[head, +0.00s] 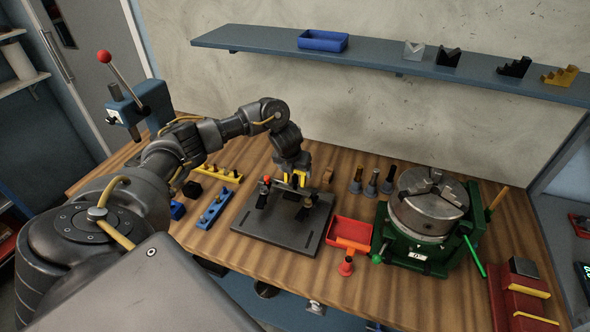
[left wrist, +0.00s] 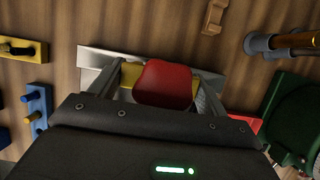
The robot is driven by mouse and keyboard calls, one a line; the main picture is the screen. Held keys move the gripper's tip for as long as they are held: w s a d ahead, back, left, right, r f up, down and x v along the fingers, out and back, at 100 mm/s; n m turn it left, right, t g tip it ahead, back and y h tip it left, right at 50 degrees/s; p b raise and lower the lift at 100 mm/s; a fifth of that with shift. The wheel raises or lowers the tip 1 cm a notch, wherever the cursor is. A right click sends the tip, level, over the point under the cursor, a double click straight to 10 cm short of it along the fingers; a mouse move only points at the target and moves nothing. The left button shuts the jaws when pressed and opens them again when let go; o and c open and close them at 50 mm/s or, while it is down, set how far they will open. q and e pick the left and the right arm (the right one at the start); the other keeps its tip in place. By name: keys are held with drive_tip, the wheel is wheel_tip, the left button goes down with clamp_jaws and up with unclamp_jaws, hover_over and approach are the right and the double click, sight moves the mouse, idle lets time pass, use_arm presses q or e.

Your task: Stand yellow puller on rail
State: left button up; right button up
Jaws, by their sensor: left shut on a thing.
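My left gripper (head: 285,187) is shut over the dark grey plate, fingers pointing down. Between its fingers in the left wrist view is the yellow puller (left wrist: 129,76), a yellow piece with a red part (left wrist: 163,84) over its middle. Yellow also shows between the fingers in the head view (head: 296,178). The fingers hide much of it, and I cannot tell whether it touches the plate. My right gripper is out of view.
The grey plate (head: 262,235) lies mid-bench. A red tray (head: 366,234), a small red piece (head: 346,266) and a green-based chuck (head: 428,205) stand to its right. Several dark-tipped pegs (head: 372,183) stand behind. A blue lever press (head: 140,105) is back left. A wall shelf (head: 390,68) runs above.

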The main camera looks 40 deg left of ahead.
use_arm(q)
drive_tip(key=shift+f, duration=0.3)
idle(0.7)
drive_tip(key=shift+f+b, duration=0.65)
drive_tip(key=shift+b, duration=0.1)
idle(0.3)
drive_tip(key=shift+f, duration=0.15)
idle(0.9)
drive_tip(key=o, duration=1.4)
drive_tip(key=shift+o, duration=0.2)
drive_tip(key=shift+r+p, duration=2.55)
drive_tip(key=shift+r, duration=0.5)
